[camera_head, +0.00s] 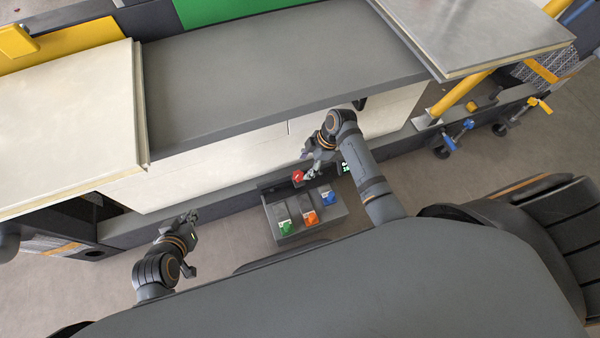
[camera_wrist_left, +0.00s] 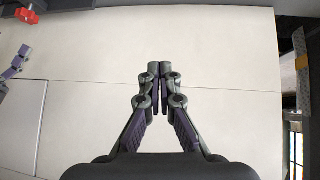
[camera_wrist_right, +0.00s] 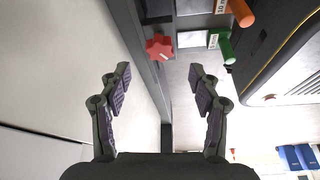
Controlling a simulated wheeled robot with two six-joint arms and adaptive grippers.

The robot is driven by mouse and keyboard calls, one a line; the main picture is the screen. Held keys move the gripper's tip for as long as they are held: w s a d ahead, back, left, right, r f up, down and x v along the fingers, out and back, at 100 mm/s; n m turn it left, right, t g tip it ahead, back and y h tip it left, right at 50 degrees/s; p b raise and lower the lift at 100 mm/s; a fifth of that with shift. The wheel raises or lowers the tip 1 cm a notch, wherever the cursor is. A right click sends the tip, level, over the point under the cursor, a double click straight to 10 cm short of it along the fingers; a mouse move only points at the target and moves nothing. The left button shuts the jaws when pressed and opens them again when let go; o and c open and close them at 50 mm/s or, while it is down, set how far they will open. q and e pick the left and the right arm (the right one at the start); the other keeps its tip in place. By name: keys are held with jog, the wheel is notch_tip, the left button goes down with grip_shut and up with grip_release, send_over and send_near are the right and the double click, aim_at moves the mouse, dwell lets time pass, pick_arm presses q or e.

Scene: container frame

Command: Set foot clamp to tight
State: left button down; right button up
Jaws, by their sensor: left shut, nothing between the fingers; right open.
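No part is readably marked as the foot clamp. My right gripper (camera_head: 310,164) is right beside the knob. In the right wrist view, that gripper (camera_wrist_right: 160,72) is open and empty, with the knob (camera_wrist_right: 159,47) ahead between the fingertip lines, apart from both fingers. My left gripper (camera_head: 192,216) is shut and empty, left of the unit. In the left wrist view, its fingertips (camera_wrist_left: 159,68) face a pale panel, and the knob (camera_wrist_left: 26,14) shows at top left.
A grey bench top (camera_head: 270,75) with pale panels (camera_head: 220,165) below stands behind the unit. A dark frame rail (camera_head: 160,222) runs along its foot.

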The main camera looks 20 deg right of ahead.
aim_at(298, 174)
jog(key=b+x, duration=0.1)
jog(key=x, duration=0.2)
jog(key=shift+f, duration=0.2)
jog(key=b+x, duration=0.1)
jog(key=x, duration=0.1)
jog(key=shift+a+f+b, duration=0.1)
jog(key=shift+f+b, duration=0.15)
jog(key=shift+b, duration=0.15)
pick_arm(q)
jog(key=w+r+t, duration=0.3)
jog(key=r+t, duration=0.1)
jog(key=r, duration=0.4)
jog(key=w+r+t, duration=0.3)
jog(key=r+t, duration=0.1)
jog(key=r, duration=0.5)
jog(key=w+a+r+t, duration=0.1)
jog(key=w+r+t, duration=0.3)
jog(key=r, duration=0.5)
jog(key=shift+m+t, duration=0.3)
jog(key=shift+t, duration=0.2)
pick_arm(e)
jog(key=shift+c, duration=0.4)
